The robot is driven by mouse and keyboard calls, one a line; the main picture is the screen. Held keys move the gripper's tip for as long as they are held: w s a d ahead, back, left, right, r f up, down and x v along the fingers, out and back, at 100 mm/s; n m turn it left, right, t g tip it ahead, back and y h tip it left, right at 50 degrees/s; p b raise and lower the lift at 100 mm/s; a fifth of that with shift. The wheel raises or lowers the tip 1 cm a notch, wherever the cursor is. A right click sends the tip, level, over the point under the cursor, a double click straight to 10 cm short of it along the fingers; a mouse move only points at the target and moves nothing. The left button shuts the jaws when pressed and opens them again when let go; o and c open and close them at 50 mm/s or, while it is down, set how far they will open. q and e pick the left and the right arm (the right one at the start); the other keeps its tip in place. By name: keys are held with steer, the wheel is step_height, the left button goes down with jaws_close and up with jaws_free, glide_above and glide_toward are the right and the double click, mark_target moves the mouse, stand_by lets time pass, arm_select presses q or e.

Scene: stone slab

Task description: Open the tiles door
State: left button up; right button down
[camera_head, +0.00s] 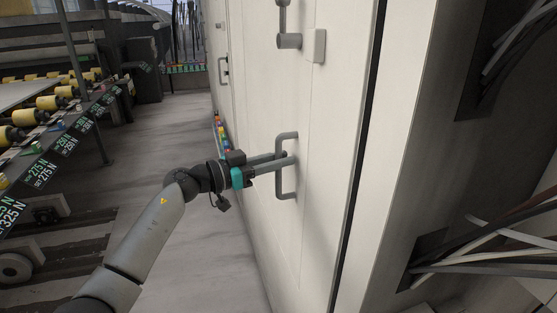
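The tiles door appears to be the tall cream-white panel (322,110) on the right side of the head view. It carries a grey bracket-shaped handle (279,187), standing upright. My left gripper (290,158) reaches in from the left with its two fingers at the middle of the handle's bar. The fingers overlap the bar, one on its near side and one partly behind. I cannot tell whether they press on it. The panel looks flush with its frame. My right gripper is not in view.
A grey fitting (289,41) and a small pale box (316,46) sit higher on the panel. Another handle (223,71) is farther along the wall. A conveyor with yellow rollers (47,103) stands at left. Cables (490,250) hang at right. The grey floor between is clear.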

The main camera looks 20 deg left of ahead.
arm_select(q)
jaws_close()
stand_by(1.0)
